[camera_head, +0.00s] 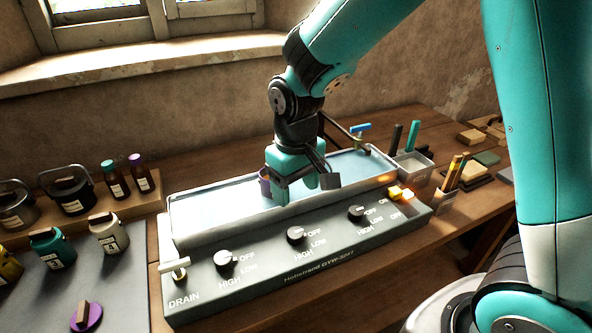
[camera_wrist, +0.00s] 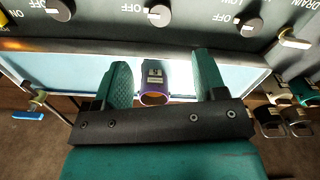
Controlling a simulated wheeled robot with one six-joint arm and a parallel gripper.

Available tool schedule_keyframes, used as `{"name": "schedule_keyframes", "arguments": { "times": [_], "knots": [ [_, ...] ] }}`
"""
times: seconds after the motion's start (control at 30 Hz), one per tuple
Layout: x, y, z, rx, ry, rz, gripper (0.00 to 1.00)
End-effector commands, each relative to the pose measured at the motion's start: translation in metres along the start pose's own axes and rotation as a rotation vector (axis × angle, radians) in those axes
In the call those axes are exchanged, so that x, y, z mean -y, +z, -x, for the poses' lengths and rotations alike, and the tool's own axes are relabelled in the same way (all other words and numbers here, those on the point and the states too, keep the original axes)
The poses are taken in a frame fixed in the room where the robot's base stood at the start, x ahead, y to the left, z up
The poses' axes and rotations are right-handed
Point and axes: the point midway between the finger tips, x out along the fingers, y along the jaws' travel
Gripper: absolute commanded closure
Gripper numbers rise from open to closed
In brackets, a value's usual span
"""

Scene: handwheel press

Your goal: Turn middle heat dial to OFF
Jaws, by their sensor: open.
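The middle heat dial (camera_head: 296,234) is a round black knob on the sloping grey front panel, with OFF, LOW and HIGH lettered to its right and below. A light pointer shows on it, but its exact setting is too small to read. The same dial shows at the top of the wrist view (camera_wrist: 158,16), beyond the fingertips, with OFF beside it. My gripper (camera_head: 306,187) is open, above the water bath behind the panel and apart from the dial. In the wrist view its green fingers (camera_wrist: 163,72) are spread, with nothing held.
The left dial (camera_head: 223,258) and right dial (camera_head: 356,212) flank the middle one. A drain lever (camera_head: 175,268) is at the panel's left end and a lit yellow switch (camera_head: 400,193) at its right. A purple-rimmed container (camera_wrist: 154,90) shows below and between my fingers.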

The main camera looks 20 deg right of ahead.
Motion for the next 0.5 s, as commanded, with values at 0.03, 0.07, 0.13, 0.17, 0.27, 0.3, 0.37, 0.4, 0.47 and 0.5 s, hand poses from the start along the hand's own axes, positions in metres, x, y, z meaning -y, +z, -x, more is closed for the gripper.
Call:
{"name": "schedule_keyframes", "arguments": {
  "times": [0.03,0.07,0.13,0.17,0.27,0.3,0.37,0.4,0.47,0.5],
  "knots": [
    [0.0,-0.001,0.011,-0.005,0.0,0.0,0.35],
    [0.0,0.0,0.016,-0.005,0.0,0.0,0.35],
    [0.0,-0.001,0.026,-0.004,0.0,0.0,0.35],
    [0.0,-0.001,0.03,-0.004,0.0,0.0,0.35],
    [0.0,0.0,0.038,-0.001,0.0,0.0,0.35],
    [0.0,0.0,0.041,-0.001,0.0,0.0,0.35],
    [0.0,0.0,0.042,0.0,0.0,0.0,0.35],
    [0.0,0.0,0.043,0.001,0.0,0.0,0.35],
    [0.0,0.0,0.043,0.001,0.0,0.0,0.35],
    [0.0,0.0,0.043,0.001,0.0,0.0,0.35]
  ]
}}
